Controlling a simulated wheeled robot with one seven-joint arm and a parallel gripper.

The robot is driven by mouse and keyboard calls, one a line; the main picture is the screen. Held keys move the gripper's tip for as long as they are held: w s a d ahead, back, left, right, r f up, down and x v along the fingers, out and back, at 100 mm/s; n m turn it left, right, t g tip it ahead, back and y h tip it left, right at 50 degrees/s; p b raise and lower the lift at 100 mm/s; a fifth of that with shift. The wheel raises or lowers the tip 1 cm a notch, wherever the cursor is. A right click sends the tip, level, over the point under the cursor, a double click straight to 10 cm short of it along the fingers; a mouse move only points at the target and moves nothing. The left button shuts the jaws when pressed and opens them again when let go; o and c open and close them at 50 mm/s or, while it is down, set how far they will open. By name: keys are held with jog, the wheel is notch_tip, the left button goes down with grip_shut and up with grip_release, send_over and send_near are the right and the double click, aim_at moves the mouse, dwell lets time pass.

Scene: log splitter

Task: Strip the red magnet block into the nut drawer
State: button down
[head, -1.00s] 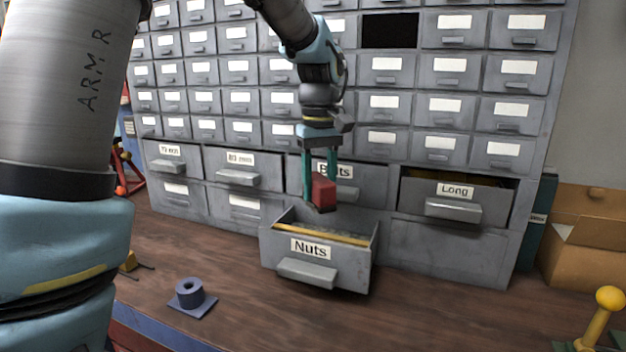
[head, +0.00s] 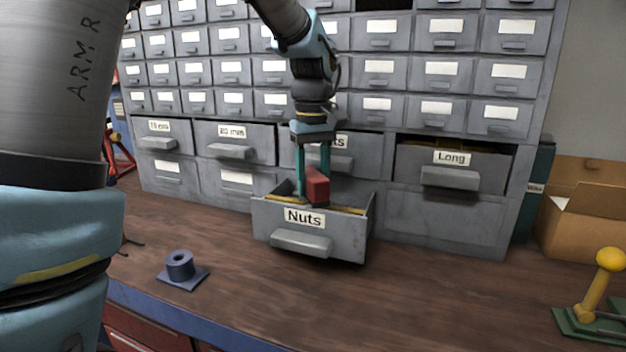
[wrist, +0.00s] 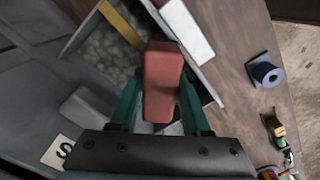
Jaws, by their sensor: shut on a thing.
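My gripper (head: 312,182) is shut on the red magnet block (head: 318,186); the block also shows between the fingers in the wrist view (wrist: 162,80). Grey contents (wrist: 108,50) lie in the drawer. The underside of the block is hidden in the wrist view.
The "Long" drawer (head: 452,178) is partly open at the right. A blue spool on a square plate (head: 181,268) stands on the wooden bench at the left. A yellow-knobbed lever (head: 604,275) and a cardboard box (head: 575,225) are at the right.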

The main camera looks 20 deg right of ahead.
aim_at(313, 173)
jog(key=shift+f, duration=0.55)
dwell(2.0)
notch_tip(313, 173, up, 7)
jog(key=p, duration=0.6)
jog(key=shift+r, duration=0.15)
dwell(0.8)
